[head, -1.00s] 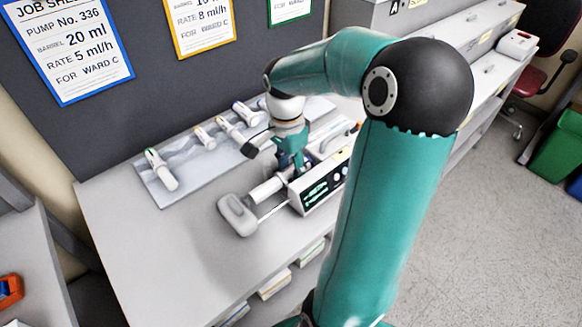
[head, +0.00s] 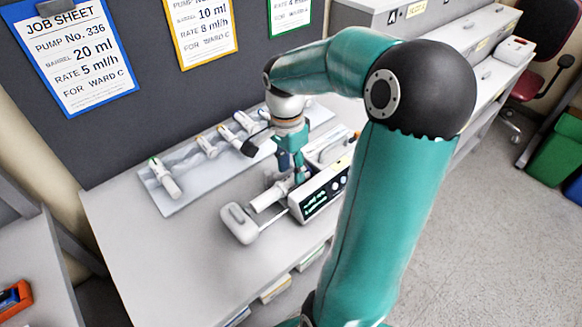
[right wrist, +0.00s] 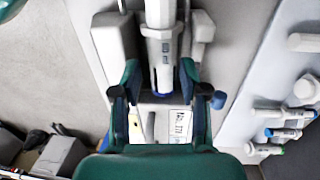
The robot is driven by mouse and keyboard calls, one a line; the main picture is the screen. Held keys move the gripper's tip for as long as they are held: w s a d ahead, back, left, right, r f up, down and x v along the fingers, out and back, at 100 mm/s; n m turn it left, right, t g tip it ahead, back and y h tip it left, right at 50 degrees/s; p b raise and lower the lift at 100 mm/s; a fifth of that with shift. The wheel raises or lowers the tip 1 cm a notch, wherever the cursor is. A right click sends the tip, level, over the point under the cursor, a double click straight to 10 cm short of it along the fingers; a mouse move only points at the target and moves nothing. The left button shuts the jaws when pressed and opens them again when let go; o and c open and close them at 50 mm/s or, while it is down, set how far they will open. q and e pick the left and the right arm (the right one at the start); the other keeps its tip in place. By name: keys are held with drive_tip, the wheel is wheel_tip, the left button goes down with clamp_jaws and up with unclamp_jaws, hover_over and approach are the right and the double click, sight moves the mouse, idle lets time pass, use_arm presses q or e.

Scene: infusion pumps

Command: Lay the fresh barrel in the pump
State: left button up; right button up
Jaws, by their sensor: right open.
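The pump (head: 323,192) stands on the bench, its dark front panel lit with green readouts. Its grey end block (head: 239,224) sticks out to the left on a rod. The pale barrel (head: 268,197) lies along the pump's left end behind that rod. My right gripper (head: 294,174) is above the pump at the barrel's right end. In the right wrist view the barrel (right wrist: 160,45) points between the two spread fingers of my right gripper (right wrist: 158,80), with gaps on both sides. How deep the barrel sits is hidden. My left gripper is out of view.
A grey board (head: 187,190) behind the pump holds several other barrels with coloured ends. A blue-framed job sheet (head: 80,58) hangs on the dark panel, reading pump No. 336, 20 ml. The bench front left of the pump is clear.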

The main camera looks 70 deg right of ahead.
drive_tip(key=shift+r, duration=0.15)
drive_tip(key=o, duration=0.6)
drive_tip(key=shift+c, duration=0.2)
drive_tip(key=shift+r, duration=0.15)
wheel_tip(320, 180, up, 7)
drive_tip(key=p, duration=0.5)
drive_tip(key=shift+p, duration=0.35)
idle(1.1)
